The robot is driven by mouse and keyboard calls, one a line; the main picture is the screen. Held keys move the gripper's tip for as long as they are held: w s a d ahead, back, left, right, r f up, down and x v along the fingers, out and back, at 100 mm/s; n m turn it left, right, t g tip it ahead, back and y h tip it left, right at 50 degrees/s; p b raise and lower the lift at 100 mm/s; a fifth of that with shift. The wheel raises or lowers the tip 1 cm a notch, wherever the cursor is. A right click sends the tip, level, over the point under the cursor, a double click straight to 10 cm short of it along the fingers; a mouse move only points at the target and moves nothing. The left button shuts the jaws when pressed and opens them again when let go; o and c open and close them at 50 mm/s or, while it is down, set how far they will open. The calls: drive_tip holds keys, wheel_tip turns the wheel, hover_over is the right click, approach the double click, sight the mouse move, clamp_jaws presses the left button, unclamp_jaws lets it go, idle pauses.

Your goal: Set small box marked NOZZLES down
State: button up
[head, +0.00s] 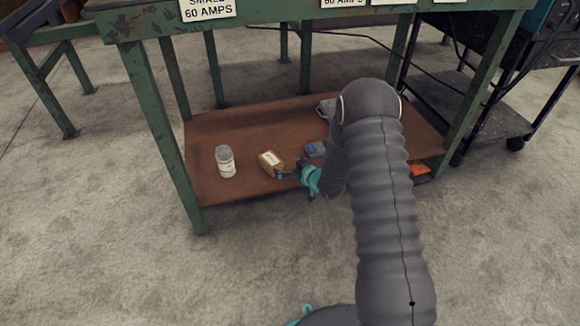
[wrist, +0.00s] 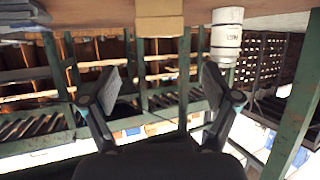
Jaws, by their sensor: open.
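The small brown box (head: 271,161) sits on the brown lower shelf of the green bench, a pale label on its top. In the wrist view the box (wrist: 160,18) shows at the top centre, tan, with its marking not readable. My gripper (head: 291,171) is just right of the box in the head view, low over the shelf. In the wrist view my gripper (wrist: 158,82) has its fingers wide apart with nothing between them. The box lies beyond the fingertips, apart from them.
A white jar (head: 226,162) stands left of the box on the shelf (head: 212,130). A blue item (head: 315,149) lies to the right. A grey cup-like thing (head: 327,108) is farther back, and an orange item (head: 420,169) is at right. A green bench leg (head: 165,140) bounds the left.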

drive_tip(key=d+r+m+h, duration=0.2)
drive_tip(key=d+r+h, duration=0.35)
drive_tip(key=r, duration=0.85)
drive_tip(key=s+d+r+m+g+h, duration=0.1)
drive_tip(key=s+d+r+m+h, duration=0.1)
drive_tip(key=s+d+r, duration=0.45)
drive_tip(key=s+d+r+m+h, duration=0.1)
drive_tip(key=s+d+r, duration=0.3)
drive_tip(key=s+r, duration=0.55)
drive_tip(key=s+r+m+g, duration=0.1)
drive_tip(key=s+r+g, duration=0.1)
drive_tip(key=s, duration=1.1)
drive_tip(key=s+r+m+g, duration=0.1)
drive_tip(key=s+r+g, duration=0.1)
drive_tip(key=s, duration=1.1)
drive_tip(key=shift+d+m, duration=0.3)
drive_tip(key=shift+m, duration=0.1)
